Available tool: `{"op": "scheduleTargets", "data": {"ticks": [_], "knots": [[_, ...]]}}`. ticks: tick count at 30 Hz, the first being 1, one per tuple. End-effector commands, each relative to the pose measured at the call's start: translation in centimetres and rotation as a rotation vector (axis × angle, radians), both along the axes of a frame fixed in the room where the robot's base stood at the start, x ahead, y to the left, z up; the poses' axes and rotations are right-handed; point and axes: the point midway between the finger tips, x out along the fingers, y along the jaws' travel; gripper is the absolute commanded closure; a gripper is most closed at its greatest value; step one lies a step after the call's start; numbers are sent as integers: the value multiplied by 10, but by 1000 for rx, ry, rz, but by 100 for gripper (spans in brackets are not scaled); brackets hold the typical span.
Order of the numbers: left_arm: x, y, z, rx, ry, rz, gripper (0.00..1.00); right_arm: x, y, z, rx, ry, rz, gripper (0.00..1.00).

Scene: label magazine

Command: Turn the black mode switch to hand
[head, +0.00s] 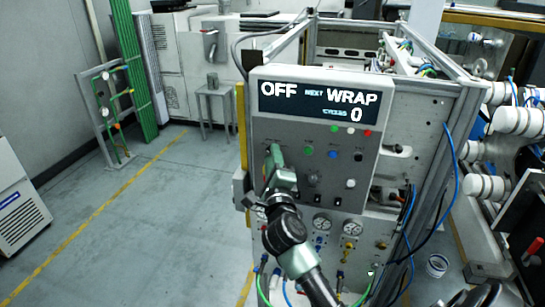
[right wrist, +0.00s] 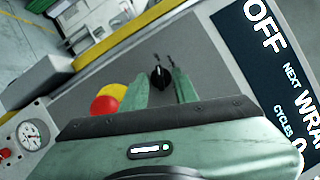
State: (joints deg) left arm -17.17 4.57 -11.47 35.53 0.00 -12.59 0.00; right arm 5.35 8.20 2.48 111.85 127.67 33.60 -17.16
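The black mode switch (right wrist: 160,77) shows in the right wrist view as a small black knob on the grey panel face, with dark marks beside it. My right gripper (right wrist: 159,84) has its two green fingers apart, one on each side of the knob. Narrow gaps seem to show beside the knob; I cannot tell whether either finger touches it. In the head view my right gripper (head: 273,157) is at the left part of the control panel (head: 313,169) and hides the switch. The display (head: 318,103) reads OFF, NEXT WRAP, 0. My left gripper is not in view.
A red button on a yellow base (right wrist: 106,100) is close to the left finger in the wrist view. Green (head: 308,151) and blue (head: 333,153) buttons and a black knob (head: 358,157) are right of the gripper. Gauges (head: 321,224) are below. Floor at left is clear.

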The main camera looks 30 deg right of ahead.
Motion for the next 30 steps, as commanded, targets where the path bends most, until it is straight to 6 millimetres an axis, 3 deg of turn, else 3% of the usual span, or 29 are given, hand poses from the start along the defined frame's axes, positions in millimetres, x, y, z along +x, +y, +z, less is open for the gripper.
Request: {"op": "scheduleTargets", "data": {"ticks": [4, 7, 8, 20, 30], "knots": [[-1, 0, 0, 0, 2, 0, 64, 0, 0, 0, 0, 0, 0, 71], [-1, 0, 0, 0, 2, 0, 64, 0, 0, 0, 0, 0, 0, 99], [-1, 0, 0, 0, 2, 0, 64, 0, 0, 0, 0, 0, 0, 100], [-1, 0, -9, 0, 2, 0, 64, 0, 0, -4, 27, -29, 0, 100], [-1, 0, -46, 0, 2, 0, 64, 1, 1, -10, 172, -199, -1, 100]]}}
